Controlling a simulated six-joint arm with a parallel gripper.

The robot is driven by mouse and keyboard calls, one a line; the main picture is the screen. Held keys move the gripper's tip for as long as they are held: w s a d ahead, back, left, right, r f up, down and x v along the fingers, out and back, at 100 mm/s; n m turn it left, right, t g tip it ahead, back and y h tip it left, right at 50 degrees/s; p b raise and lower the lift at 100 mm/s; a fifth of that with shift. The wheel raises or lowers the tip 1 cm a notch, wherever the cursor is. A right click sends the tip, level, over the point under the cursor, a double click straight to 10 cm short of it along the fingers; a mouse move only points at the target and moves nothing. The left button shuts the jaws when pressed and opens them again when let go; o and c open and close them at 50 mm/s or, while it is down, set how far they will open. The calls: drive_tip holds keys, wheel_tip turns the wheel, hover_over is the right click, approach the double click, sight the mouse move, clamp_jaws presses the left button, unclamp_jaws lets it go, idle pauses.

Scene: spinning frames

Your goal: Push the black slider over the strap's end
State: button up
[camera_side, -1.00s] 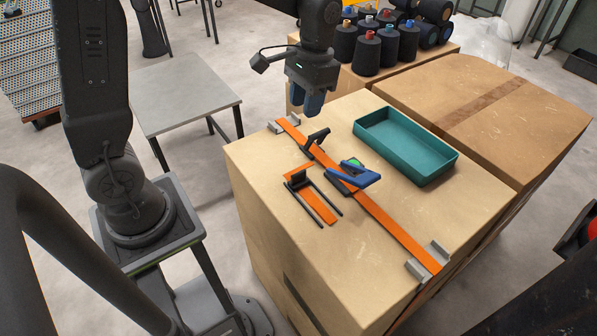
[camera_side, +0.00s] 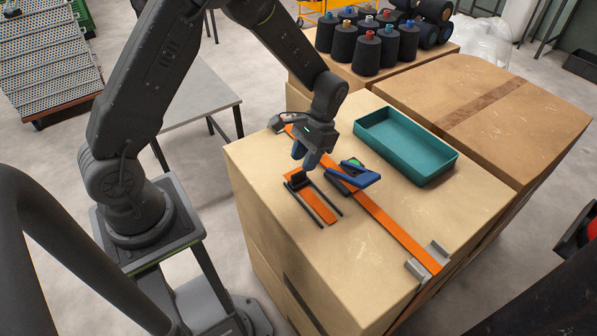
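A small black block (camera_side: 297,179), which looks like the slider, sits at the upper end of a short orange strap piece (camera_side: 318,206). Thin black rails flank that piece. A long orange strap (camera_side: 397,231) runs diagonally over the box top, with a blue and green buckle (camera_side: 354,175) on it. My gripper (camera_side: 306,158) points down just above and behind the black block, over the strap. Its two blue-tipped fingers show close together; the gap between them is unclear, as is any contact. My gripper and wrist hide part of the long strap and a black clip on it.
Grey metal brackets hold the long strap; the near one (camera_side: 428,262) is at the lower right. A teal tray (camera_side: 437,166) stands open and empty at the back right. The cardboard top (camera_side: 262,178) is bare at the left. Black thread cones (camera_side: 366,55) stand behind.

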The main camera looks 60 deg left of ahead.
sight(299, 172)
drive_tip(key=shift+x, duration=2.35)
clamp_jaws()
drive_tip(key=shift+r, duration=0.1)
